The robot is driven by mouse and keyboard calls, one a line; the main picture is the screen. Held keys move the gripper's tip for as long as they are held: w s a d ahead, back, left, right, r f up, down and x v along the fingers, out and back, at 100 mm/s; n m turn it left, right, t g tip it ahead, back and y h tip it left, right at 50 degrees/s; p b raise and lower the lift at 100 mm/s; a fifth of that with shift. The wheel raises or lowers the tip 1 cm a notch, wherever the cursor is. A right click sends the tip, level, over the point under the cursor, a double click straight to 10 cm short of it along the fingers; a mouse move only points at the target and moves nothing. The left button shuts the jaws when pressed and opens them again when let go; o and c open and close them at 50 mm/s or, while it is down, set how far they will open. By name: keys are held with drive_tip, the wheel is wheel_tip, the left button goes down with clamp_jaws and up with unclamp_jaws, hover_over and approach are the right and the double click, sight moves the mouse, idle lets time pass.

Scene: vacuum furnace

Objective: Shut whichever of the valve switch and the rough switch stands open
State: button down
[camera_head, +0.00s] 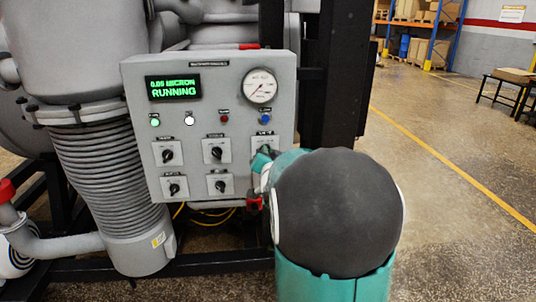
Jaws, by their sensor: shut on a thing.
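The grey control panel (204,120) carries black rotary switches on white plates: an upper left switch (167,155), an upper middle switch (216,153), a lower left switch (174,189) and a lower middle switch (220,186). An upper right switch plate (262,141) shows only in part. My gripper (262,153) is at this plate, shut on its knob, which it mostly hides. My teal and black arm covers the area below and right of it. The labels are too small to read, so I cannot tell which are the valve and rough switches.
A green display (173,88) reads RUNNING, beside a round gauge (260,86). A row of small lights and buttons lies below them. A ribbed grey pipe (105,175) stands close on the left. A black post (330,75) rises right of the panel. Open floor lies at right.

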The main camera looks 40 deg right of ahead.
drive_tip(key=shift+n, duration=0.4)
drive_tip(key=n, duration=1.1)
drive_tip(key=shift+w+a, duration=0.2)
drive_tip(key=shift+a, duration=0.05)
idle(0.4)
drive_tip(key=c, duration=1.5)
unclamp_jaws()
